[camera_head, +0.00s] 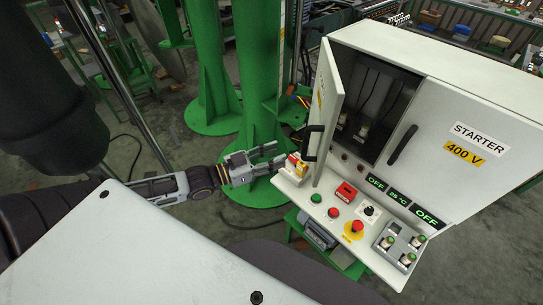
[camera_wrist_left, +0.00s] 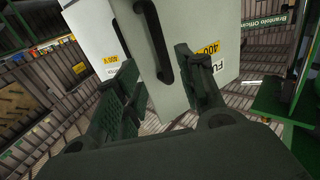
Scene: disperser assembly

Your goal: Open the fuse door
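The fuse door (camera_head: 329,107) stands swung outward at the left side of the white cabinet, showing the dark interior with cables. Its black handle (camera_head: 312,142) faces my left gripper (camera_head: 281,156). The gripper is open, its fingers apart, left of the door's lower part and handle. In the left wrist view the fuse door (camera_wrist_left: 202,22) with a partly hidden "FU" label and its black handle (camera_wrist_left: 154,42) appear ahead of the spread fingers (camera_wrist_left: 166,70). No grasp on the handle shows; whether a finger touches the door I cannot tell. My right gripper is out of view.
The closed starter door (camera_head: 470,125) has its own black handle (camera_head: 402,146). Below it lies a control panel with a red emergency button (camera_head: 357,226) and several other buttons. Green columns (camera_head: 258,90) stand behind my left gripper.

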